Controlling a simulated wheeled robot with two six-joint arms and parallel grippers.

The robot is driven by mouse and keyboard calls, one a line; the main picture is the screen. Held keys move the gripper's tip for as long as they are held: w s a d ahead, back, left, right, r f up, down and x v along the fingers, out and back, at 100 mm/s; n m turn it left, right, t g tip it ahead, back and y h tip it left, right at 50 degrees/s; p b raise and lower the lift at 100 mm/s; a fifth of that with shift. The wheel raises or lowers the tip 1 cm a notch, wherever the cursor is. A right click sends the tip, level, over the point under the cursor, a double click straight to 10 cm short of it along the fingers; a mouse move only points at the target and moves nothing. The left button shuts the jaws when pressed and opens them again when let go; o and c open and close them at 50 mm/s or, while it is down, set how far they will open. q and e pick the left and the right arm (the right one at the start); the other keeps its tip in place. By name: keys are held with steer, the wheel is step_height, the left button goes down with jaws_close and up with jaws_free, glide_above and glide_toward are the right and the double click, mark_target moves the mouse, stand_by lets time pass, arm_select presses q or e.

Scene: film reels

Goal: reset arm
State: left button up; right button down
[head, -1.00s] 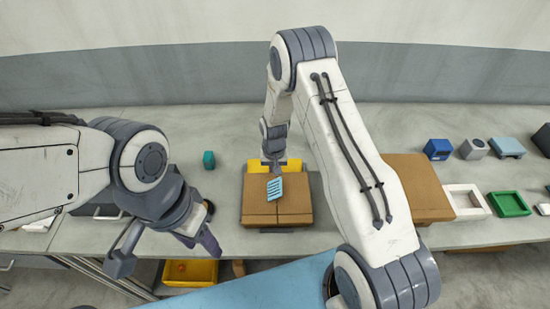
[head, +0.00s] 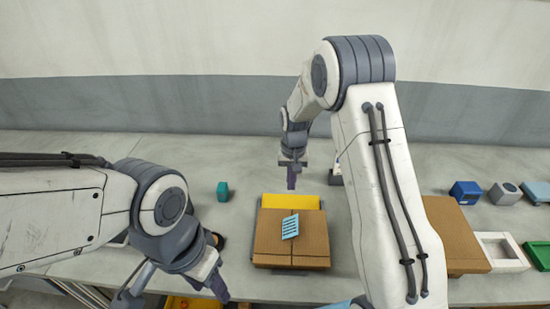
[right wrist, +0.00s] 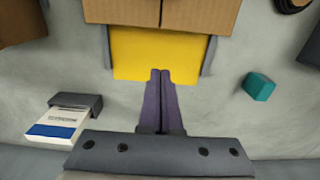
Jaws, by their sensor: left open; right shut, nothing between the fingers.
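My right gripper (head: 291,180) is shut and empty, with its purple fingers pointing down behind the cardboard box. In the right wrist view its two fingers (right wrist: 160,75) are pressed together over the edge of the yellow surface. My left gripper (head: 210,282) is open near the front edge of the table, at the lower left; it is partly hidden by its own wrist. The cardboard box (head: 272,243) has a light-blue label (head: 290,227) on top. A yellow piece (head: 290,202) lies directly behind it.
A teal block (head: 223,191) stands left of the box. A white-and-blue carton (right wrist: 60,122) sits in a dark holder. At right are another cardboard box (head: 455,232), a blue block (head: 466,192), a white tray (head: 513,262) and a green tray (head: 540,252). The table's back is mostly clear.

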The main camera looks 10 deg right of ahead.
steer(key=s+a+r+n, duration=0.5)
steer(key=s+a+r, duration=0.6)
steer(key=s+a, duration=0.1)
steer(key=s+a+r+n, duration=0.1)
steer(key=s+n, duration=0.1)
steer(key=s, duration=0.8)
steer(key=s+r+n+y, duration=0.1)
steer(key=s+r+n, duration=0.1)
steer(key=s, duration=0.8)
steer(key=shift+a+r+n, duration=0.15)
steer(key=shift+a+n, duration=0.25)
steer(key=shift+n, duration=0.4)
